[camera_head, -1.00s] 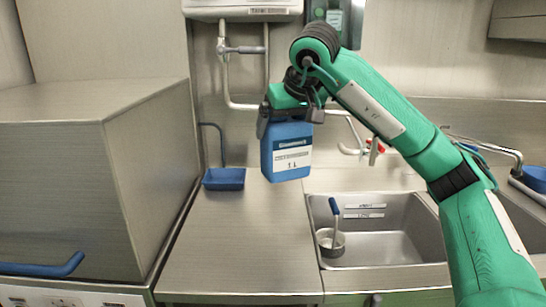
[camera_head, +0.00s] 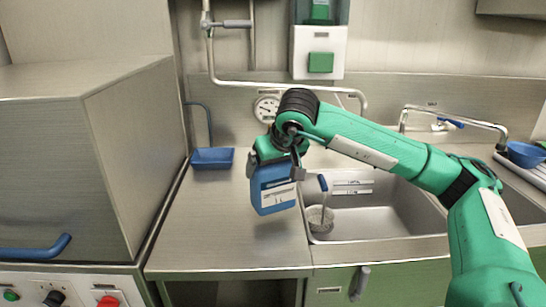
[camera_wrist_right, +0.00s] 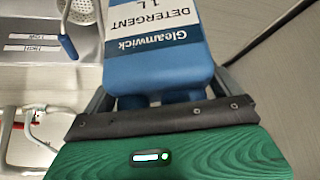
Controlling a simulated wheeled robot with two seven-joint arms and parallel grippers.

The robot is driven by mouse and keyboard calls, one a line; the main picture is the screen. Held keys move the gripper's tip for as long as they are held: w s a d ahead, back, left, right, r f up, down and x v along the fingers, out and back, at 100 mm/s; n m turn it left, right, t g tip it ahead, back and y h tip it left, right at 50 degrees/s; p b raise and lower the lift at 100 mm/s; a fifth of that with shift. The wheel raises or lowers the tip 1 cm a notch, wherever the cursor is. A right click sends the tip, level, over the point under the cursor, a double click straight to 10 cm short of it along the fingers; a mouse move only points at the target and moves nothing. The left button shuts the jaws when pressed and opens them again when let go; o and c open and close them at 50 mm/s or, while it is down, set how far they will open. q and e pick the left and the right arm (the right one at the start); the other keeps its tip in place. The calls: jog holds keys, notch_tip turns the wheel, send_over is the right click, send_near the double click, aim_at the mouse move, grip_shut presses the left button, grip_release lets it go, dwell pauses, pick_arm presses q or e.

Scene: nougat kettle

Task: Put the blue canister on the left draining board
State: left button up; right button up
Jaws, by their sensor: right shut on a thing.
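The blue canister (camera_head: 273,192) has a white label and hangs from my right gripper (camera_head: 272,165) in the head view. In the right wrist view the canister (camera_wrist_right: 158,68) shows its label reading Gleamwick detergent, and the gripper is shut on its top end. The canister is slightly tilted. The left draining board (camera_head: 220,225) is the steel top left of the sink. The canister is over the right part of this board; I cannot tell exactly how high it is above it. My left gripper is not in view.
A blue tray (camera_head: 212,158) lies at the back of the board. The sink (camera_head: 385,220) is to the right, with a strainer cup (camera_head: 320,219) and its blue-handled tool inside. A large steel hood machine (camera_head: 85,160) stands on the left. The board's front half is clear.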

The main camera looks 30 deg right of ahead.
notch_tip(320, 180, down, 3)
jog(key=shift+d+f, duration=0.1)
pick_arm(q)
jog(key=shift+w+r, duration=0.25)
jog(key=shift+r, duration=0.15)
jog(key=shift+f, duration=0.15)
pick_arm(e)
jog(key=shift+f, duration=0.15)
jog(key=o, duration=1.7)
jog(key=shift+f, duration=0.1)
jog(key=shift+s, duration=0.1)
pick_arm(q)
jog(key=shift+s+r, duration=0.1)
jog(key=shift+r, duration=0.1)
